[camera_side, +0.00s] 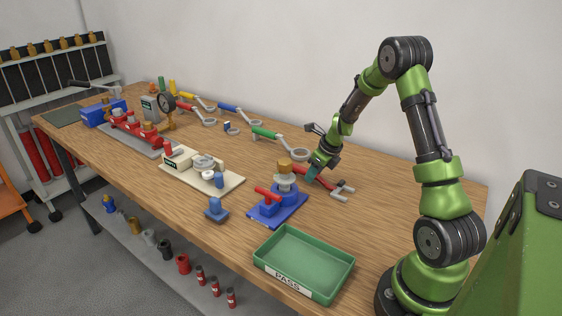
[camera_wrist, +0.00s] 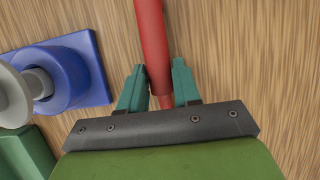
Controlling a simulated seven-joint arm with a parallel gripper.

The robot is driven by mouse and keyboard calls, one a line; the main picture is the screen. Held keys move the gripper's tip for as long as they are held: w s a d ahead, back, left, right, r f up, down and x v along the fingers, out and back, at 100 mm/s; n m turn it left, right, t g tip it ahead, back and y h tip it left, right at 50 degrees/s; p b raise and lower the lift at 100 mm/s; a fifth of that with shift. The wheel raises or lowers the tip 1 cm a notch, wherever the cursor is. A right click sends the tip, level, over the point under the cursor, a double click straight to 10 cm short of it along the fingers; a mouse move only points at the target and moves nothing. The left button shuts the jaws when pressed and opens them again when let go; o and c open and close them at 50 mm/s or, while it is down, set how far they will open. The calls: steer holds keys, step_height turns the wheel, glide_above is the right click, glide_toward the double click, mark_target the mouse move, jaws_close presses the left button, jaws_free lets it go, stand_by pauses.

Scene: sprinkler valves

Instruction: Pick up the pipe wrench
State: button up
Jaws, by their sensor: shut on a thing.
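The pipe wrench (camera_side: 326,182) has a red handle and a grey head. In the side view it is at the right part of the bench, with its head toward the right. My gripper (camera_side: 312,172) points down at the handle's left part. In the wrist view the red handle (camera_wrist: 152,40) runs between the two teal fingers of my gripper (camera_wrist: 158,76), which are shut on it. The wrench's head is out of the wrist view. The wrench is at or close to the bench top; I cannot tell if it touches.
A blue vise-like fixture (camera_side: 268,210) holding a valve stands just left of the wrench; its blue base also shows in the wrist view (camera_wrist: 92,75). A green PASS tray (camera_side: 262,262) is at the front edge. Other wrenches, including a green-handled one (camera_side: 264,132), lie along the back.

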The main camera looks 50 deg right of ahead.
jaws_close()
steer(key=shift+r, duration=0.1)
steer(key=shift+r, duration=0.45)
step_height(320, 180, up, 2)
steer(key=shift+r, duration=0.2)
steer(key=shift+s+a+r, duration=0.15)
steer(key=shift+s+a, duration=0.15)
steer(key=shift+s, duration=0.2)
steer(key=s+a, duration=0.2)
steer(key=s, duration=0.2)
steer(key=s+a+r, duration=0.1)
steer(key=s+a, duration=0.2)
steer(key=s, duration=0.1)
steer(key=s+a, duration=0.3)
steer(key=s, duration=0.1)
steer(key=shift+s+r, duration=0.15)
steer(key=shift+s, duration=0.05)
